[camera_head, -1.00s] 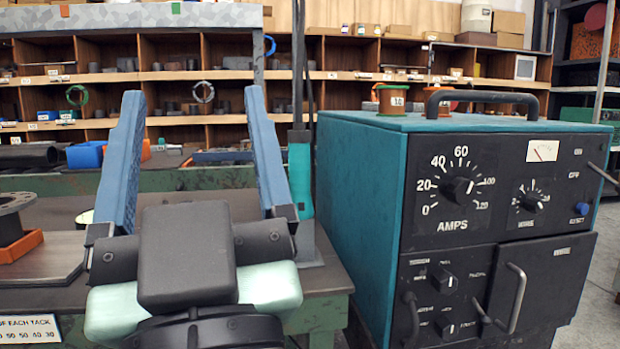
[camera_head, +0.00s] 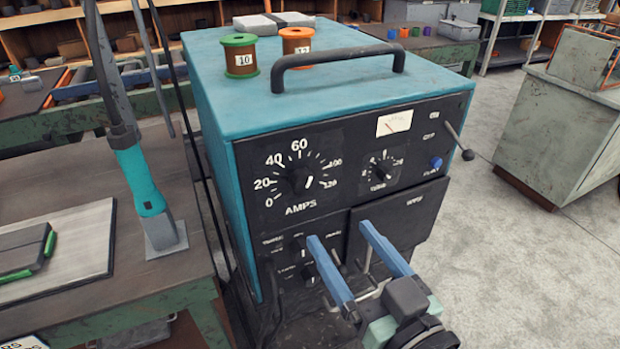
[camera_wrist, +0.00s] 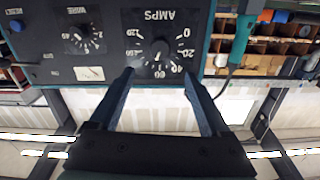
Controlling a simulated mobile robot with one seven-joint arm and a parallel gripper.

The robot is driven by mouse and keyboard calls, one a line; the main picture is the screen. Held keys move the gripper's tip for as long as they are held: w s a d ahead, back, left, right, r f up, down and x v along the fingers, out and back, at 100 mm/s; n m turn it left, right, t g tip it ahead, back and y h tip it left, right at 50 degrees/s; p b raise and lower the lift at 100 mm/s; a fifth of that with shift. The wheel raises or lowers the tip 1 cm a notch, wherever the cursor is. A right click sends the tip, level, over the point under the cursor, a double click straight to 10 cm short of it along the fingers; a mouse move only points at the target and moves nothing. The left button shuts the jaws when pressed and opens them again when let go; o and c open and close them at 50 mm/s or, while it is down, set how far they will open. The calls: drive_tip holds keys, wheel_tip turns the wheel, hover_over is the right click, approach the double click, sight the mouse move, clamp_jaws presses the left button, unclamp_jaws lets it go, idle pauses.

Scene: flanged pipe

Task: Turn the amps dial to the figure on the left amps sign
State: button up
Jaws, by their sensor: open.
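The amps dial (camera_head: 300,180) is a black knob on the black front panel of a teal machine (camera_head: 225,110), with a white scale from 0 past 100. Its pointer seems to be toward the lower right, but is too small to read surely. The dial also shows upside down in the wrist view (camera_wrist: 160,50), just beyond the fingertips. My gripper (camera_head: 338,232) is open and empty, its blue fingers in front of the machine's lower panel in the head view. In the wrist view my gripper (camera_wrist: 158,74) points at the dial, apparently not touching it. No amps sign is readable now.
Green-topped (camera_head: 239,55) and orange-topped (camera_head: 297,40) spools stand on the machine. A workbench (camera_head: 150,190) is left; a cabinet (camera_head: 560,135) stands right across open floor.

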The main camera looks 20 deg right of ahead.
sight(307, 186)
drive_tip(key=w+p, duration=0.1)
drive_tip(key=w, duration=1)
drive_tip(key=shift+w+a+p, duration=0.15)
drive_tip(key=shift+a+p, duration=0.05)
drive_tip(key=shift+p, duration=0.1)
clamp_jaws()
